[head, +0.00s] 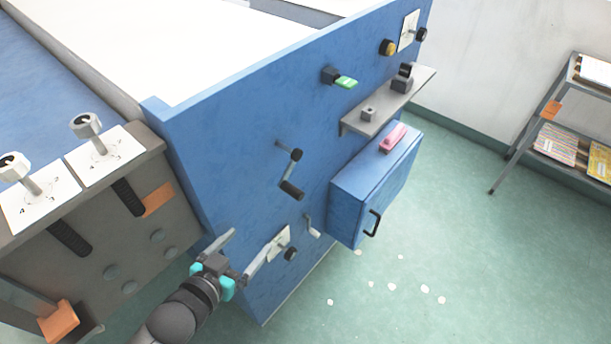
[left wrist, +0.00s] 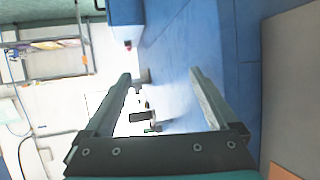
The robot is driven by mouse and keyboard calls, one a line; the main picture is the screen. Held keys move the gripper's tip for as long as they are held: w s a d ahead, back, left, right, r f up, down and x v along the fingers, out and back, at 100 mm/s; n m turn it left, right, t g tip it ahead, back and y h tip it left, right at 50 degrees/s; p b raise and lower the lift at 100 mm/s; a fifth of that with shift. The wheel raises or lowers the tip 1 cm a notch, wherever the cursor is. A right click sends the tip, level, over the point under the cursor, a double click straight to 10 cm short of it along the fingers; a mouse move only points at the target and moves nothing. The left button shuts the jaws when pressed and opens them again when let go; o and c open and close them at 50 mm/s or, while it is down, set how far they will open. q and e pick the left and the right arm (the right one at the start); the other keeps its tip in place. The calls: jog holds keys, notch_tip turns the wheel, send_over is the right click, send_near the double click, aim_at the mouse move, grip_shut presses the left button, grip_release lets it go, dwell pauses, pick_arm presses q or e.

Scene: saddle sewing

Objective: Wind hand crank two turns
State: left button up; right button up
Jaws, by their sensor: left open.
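A hand crank (head: 290,188) with a black grip sticks out from the blue machine panel (head: 235,130), its grip pointing down. A smaller grey crank (head: 312,228) sits lower on the same panel. My left gripper (head: 252,242) is open and empty, below and left of both cranks, beside a white dial plate (head: 277,244) with a black knob (head: 291,254). In the left wrist view the gripper (left wrist: 160,82) has its fingers wide apart, with small dark fittings (left wrist: 143,115) seen between them; I cannot tell which is which. My right gripper is not in view.
A blue box (head: 355,195) with a black handle and a pink item on top juts from the panel. A grey shelf (head: 385,102) is above it. A grey console (head: 110,225) with knobs stands at left. A rack (head: 545,125) stands far right. Green floor between is mostly clear.

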aim_at(289, 168)
pick_arm(q)
notch_tip(289, 168, up, 8)
jog(key=d+m+t+h, duration=0.2)
jog(key=m+h, duration=0.1)
jog(key=h, duration=0.4)
jog(key=p+x, duration=0.1)
jog(key=x, duration=1.3)
jog(key=shift+w+d+f, duration=0.15)
jog(key=shift+d, duration=0.15)
jog(key=c, duration=0.6)
jog(key=shift+d, duration=0.1)
grip_shut()
